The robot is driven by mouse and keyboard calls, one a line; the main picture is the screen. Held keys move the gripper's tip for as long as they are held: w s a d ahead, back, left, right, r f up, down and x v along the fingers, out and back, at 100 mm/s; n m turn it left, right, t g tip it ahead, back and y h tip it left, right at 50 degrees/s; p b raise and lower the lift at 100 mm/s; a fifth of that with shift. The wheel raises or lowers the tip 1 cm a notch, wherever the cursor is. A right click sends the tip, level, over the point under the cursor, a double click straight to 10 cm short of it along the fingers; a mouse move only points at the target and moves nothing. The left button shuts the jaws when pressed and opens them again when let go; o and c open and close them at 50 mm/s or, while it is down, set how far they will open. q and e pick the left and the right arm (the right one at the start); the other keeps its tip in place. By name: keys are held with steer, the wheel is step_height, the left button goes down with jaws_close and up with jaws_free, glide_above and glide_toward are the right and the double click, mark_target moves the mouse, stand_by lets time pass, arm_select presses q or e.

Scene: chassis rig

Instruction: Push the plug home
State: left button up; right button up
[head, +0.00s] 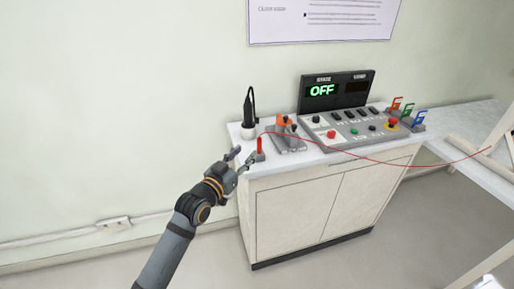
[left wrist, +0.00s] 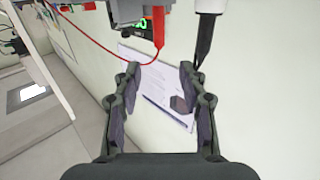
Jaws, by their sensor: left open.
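A red plug (head: 260,146) stands upright in a small grey holder (head: 258,157) at the left front of the cabinet top. A thin red cable (head: 370,160) runs from it to the right. In the left wrist view the red plug (left wrist: 158,26) shows at the top, beyond the fingertips, with the cable going left. My left gripper (head: 243,158) is open and empty, just left of the plug and apart from it. Its two spread fingers also show in the left wrist view (left wrist: 160,72). Whether the plug is fully seated cannot be told. My right gripper is out of view.
A black tool (head: 249,104) stands in a white cup (head: 248,131) behind the plug. An orange-and-grey fixture (head: 286,132) is close on its right. A control panel (head: 352,127) has a screen (head: 335,91) reading OFF. Coloured clips (head: 407,112) stand farther right. Floor left of the cabinet is clear.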

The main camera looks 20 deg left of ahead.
mark_target(258, 142)
arm_select(q)
steer(key=w, duration=0.2)
steer(key=w+d, duration=0.1)
steer(key=w, duration=0.2)
steer(key=shift+w+d+f, duration=0.1)
steer(key=shift+w+f, duration=0.05)
steer(key=shift+w, duration=0.15)
steer(key=w, duration=0.3)
steer(key=w+d, duration=0.1)
steer(key=shift+w+f, duration=0.25)
steer(key=shift+f, duration=0.15)
steer(key=shift+s+r, duration=0.1)
steer(key=shift+c, duration=0.8)
jaws_close()
